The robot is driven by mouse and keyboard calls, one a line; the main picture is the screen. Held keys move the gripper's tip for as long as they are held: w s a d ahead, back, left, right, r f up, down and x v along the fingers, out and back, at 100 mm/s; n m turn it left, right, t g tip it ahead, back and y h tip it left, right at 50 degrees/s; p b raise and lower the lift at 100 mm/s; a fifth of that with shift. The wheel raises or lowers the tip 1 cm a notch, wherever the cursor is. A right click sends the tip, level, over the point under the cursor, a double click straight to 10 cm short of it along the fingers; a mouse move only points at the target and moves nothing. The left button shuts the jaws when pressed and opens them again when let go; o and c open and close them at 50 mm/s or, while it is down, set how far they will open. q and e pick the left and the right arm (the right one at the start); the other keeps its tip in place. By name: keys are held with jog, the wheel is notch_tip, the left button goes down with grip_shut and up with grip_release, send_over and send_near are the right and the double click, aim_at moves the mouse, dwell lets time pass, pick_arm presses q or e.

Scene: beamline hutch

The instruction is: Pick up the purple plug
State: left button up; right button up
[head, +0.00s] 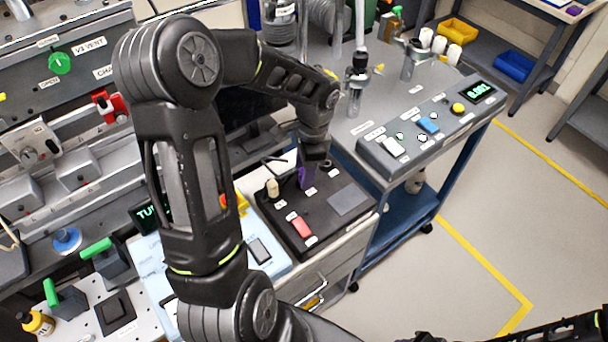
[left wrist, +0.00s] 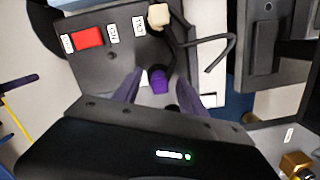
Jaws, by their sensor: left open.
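The purple plug (left wrist: 159,82) stands upright on the black panel box, seen in the left wrist view, with a dark cable by it. My left gripper (head: 307,176) reaches down over the box in the head view. In the left wrist view its two fingers (left wrist: 158,93) are apart, one on each side of the plug, with gaps between. I cannot tell how low the fingertips are against the plug. In the head view the plug is mostly hidden at the gripper. Part of my right arm (head: 560,328) shows at the bottom right; its jaws do not show clearly.
A cream plug (head: 272,187) and a red switch (head: 301,227) sit on the same black box (head: 270,217). A cable loops close beside the purple plug. A grey control box (head: 375,150) stands on the blue cart to the right. Open floor (head: 490,200) lies beyond.

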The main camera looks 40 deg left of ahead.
pick_arm(q)
jog(key=shift+c, duration=0.4)
grip_shut()
dwell(0.5)
